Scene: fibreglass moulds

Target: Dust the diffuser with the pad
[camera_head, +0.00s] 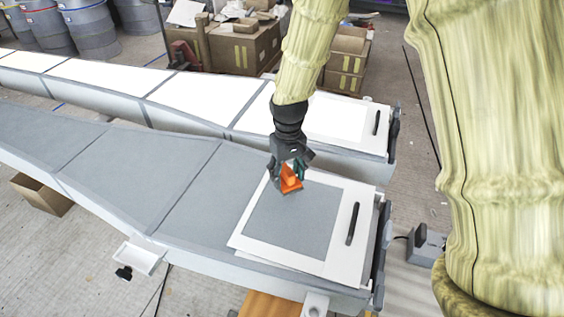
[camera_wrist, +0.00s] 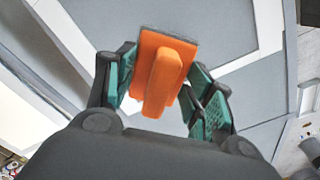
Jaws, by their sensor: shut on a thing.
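My gripper (camera_head: 287,168) is shut on an orange pad (camera_head: 291,181) by its upright grip. In the wrist view the pad (camera_wrist: 178,50) shows its orange back and block-shaped handle between the green-lined fingers (camera_wrist: 163,85). The pad is over the upper left part of a grey square panel with a white border (camera_head: 300,222), at the right end of a long grey mould (camera_head: 140,180). Whether the pad touches the surface cannot be told. Which part is the diffuser is not clear; the grey bordered panel may be it. The pad's underside is hidden.
A second long mould with white panels (camera_head: 190,92) runs behind the grey one. A dark handle (camera_head: 352,223) sits on the right border. Cardboard boxes (camera_head: 245,47) and grey drums (camera_head: 90,30) stand at the back. The rest of the grey panel is clear.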

